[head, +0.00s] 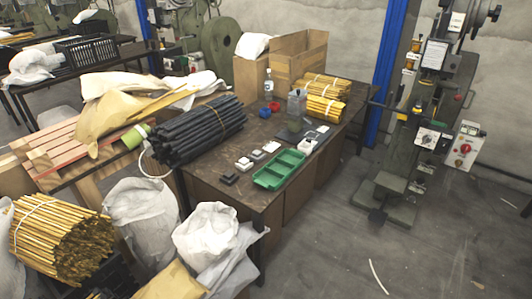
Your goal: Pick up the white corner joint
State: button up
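Several small white pieces lie on the dark worktable (249,196), left of and behind a green tray (270,180). One white piece (244,164) is near the tray's left end, another white piece (271,147) sits farther back, and a white piece (308,146) is at the tray's far right end. They are too small for me to tell which is the white corner joint. A small black piece (229,177) lies close to the table's front left. My gripper is not in view.
A bundle of black bars (200,130) lies left on the table. A clear bottle (268,88), a blue bin (264,112), cardboard boxes (300,52) and yellow bundles (322,105) stand farther back. White sacks (205,232) crowd the front left. Open floor lies right, before a green press (410,130).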

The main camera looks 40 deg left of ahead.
aim_at(244, 165)
jog(key=u, duration=0.65)
jog(key=i, duration=0.4)
jog(key=u, duration=0.85)
jog(key=i, duration=1.35)
